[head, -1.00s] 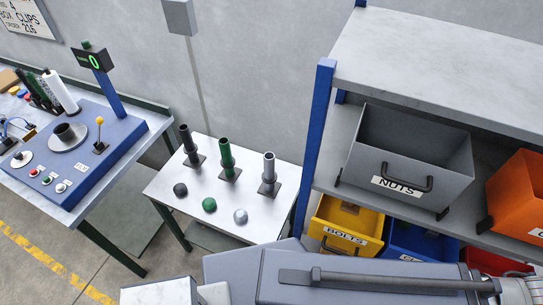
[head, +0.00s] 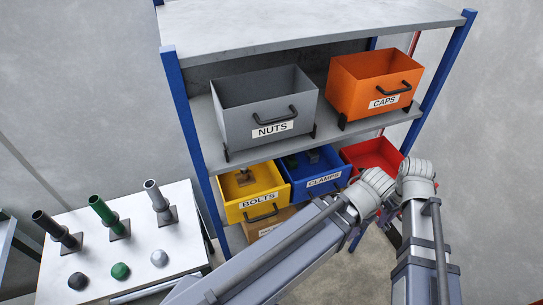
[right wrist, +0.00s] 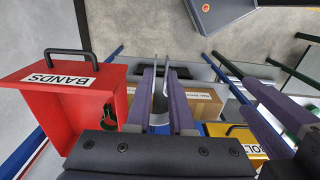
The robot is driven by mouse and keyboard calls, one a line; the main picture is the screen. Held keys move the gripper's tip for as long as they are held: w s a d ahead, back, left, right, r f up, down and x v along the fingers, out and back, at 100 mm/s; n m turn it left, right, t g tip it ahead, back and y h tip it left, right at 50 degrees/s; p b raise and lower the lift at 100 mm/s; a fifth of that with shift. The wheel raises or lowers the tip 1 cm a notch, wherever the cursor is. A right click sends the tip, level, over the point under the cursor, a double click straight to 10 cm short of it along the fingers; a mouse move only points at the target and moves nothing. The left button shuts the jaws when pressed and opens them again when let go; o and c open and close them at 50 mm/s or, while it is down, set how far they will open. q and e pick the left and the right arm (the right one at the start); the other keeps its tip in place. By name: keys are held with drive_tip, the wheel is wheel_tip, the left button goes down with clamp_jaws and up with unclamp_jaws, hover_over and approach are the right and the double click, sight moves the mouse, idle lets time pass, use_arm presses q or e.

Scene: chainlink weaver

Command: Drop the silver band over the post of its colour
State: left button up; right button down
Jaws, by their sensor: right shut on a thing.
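My right gripper (right wrist: 163,65) is shut on the silver band (right wrist: 160,108), a curved grey piece between its purple fingers in the right wrist view. The silver post (head: 155,196) stands on a square base at the right of the row on the white table, in the head view. The green post (head: 105,211) and the black post (head: 52,228) stand to its left. In the head view both arms reach toward the lower bins and the fingertips are hidden. Part of my left gripper (right wrist: 265,108) seems to show in the right wrist view; its jaw state is unclear.
The white table (head: 65,205) bears silver, green and black domes before the posts. A blue-framed shelf (head: 285,145) stands right of it with grey nuts and orange caps bins. Below are the yellow bolts bin (head: 235,208), blue clamps bin and the red bin (right wrist: 85,100) labelled bands.

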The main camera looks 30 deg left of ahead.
wheel_tip(320, 180, down, 14)
drive_tip(key=b, duration=1.2)
drive_tip(key=shift+s+b, duration=0.15)
drive_tip(key=shift+b, duration=0.2)
